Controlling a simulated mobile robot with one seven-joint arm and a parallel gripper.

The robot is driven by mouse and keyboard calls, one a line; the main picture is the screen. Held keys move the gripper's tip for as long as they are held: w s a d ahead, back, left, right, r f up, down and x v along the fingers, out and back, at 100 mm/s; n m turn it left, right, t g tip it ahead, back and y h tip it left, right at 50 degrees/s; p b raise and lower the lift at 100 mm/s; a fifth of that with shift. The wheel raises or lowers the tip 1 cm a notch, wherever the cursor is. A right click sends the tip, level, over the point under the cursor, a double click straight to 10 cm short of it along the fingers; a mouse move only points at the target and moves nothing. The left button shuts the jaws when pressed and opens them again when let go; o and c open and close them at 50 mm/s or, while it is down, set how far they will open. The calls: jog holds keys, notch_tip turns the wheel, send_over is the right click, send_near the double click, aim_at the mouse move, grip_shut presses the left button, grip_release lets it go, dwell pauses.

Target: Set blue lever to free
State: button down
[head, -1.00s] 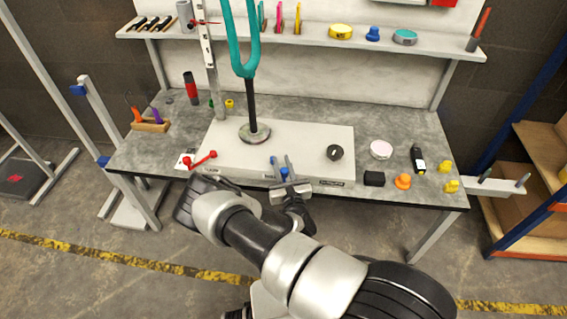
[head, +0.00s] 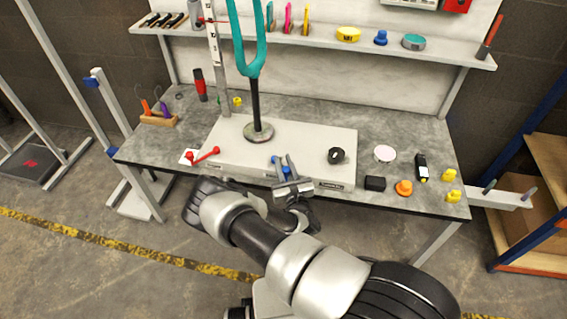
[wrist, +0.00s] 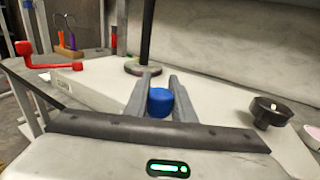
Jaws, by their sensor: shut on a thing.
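The blue lever (head: 275,160) stands at the front edge of the pale grey plate on the bench. In the wrist view its round blue end (wrist: 160,101) sits between my two grey fingers. My gripper (head: 284,166) is shut on that end, and it also shows in the wrist view (wrist: 159,98). The lever's lower part and its front label are hidden behind my gripper and wrist.
A red lever (head: 205,155) is to the left on the plate (head: 312,140). A teal fork on a black post (head: 256,105) rises behind. A black knob (head: 336,156) is to the right. A black block (head: 375,183) and an orange knob (head: 404,188) lie further right.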

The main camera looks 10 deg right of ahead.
jog(key=c, duration=1.5)
grip_release()
jog(key=shift+d, duration=0.15)
jog(key=s, duration=0.5)
jog(key=s+d+p, duration=0.1)
jog(key=s, duration=0.5)
jog(key=s+p, duration=0.1)
jog(key=s, duration=0.5)
jog(key=shift+s+d, duration=0.2)
